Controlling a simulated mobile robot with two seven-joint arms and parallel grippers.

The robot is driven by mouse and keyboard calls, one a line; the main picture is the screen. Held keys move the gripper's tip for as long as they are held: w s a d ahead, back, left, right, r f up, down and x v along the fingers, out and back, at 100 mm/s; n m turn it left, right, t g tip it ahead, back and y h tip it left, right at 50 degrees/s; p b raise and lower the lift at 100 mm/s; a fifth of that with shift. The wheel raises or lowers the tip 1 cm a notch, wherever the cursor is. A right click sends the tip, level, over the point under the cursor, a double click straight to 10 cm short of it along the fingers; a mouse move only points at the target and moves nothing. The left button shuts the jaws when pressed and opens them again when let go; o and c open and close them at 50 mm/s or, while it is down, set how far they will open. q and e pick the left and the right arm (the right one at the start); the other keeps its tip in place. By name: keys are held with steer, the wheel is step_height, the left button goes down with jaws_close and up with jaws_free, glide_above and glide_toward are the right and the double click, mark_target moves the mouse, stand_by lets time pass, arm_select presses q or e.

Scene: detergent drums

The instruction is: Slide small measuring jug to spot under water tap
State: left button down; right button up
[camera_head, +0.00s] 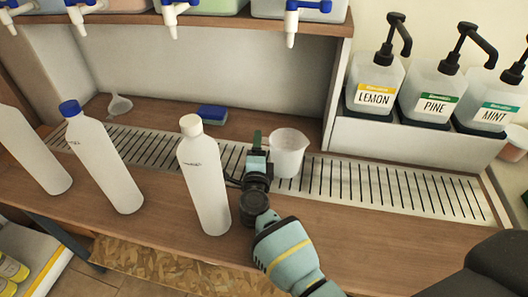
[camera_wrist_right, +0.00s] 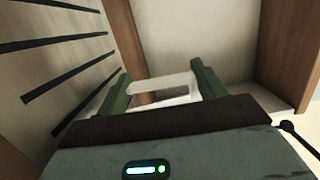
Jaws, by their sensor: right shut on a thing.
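My right gripper (camera_head: 259,150) is at the jug's left side. In the right wrist view, the green fingers of my right gripper (camera_wrist_right: 162,88) are shut on the pale jug (camera_wrist_right: 160,84). Much of the jug is hidden there. White taps with blue tops hang from the upper shelf: a left one (camera_head: 80,14), a middle one (camera_head: 171,18) and a right one (camera_head: 291,24). I cannot tell which is the water tap. My left gripper is not in view.
A white-capped bottle (camera_head: 205,180) stands close left of my right gripper. A blue-capped bottle (camera_head: 103,160) and another bottle (camera_head: 30,152) stand farther left. A blue sponge (camera_head: 212,115) and a funnel (camera_head: 119,105) lie behind. Pump bottles (camera_head: 374,88) stand at right. The right drain strip (camera_head: 400,187) is clear.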

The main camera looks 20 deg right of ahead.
steer(key=shift+w+a, duration=0.3)
steer(key=shift+a, duration=0.2)
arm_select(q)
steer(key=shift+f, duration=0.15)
arm_select(e)
steer(key=shift+f, duration=0.1)
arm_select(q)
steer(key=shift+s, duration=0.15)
arm_select(e)
steer(key=o, duration=1.5)
steer(key=shift+s, duration=0.1)
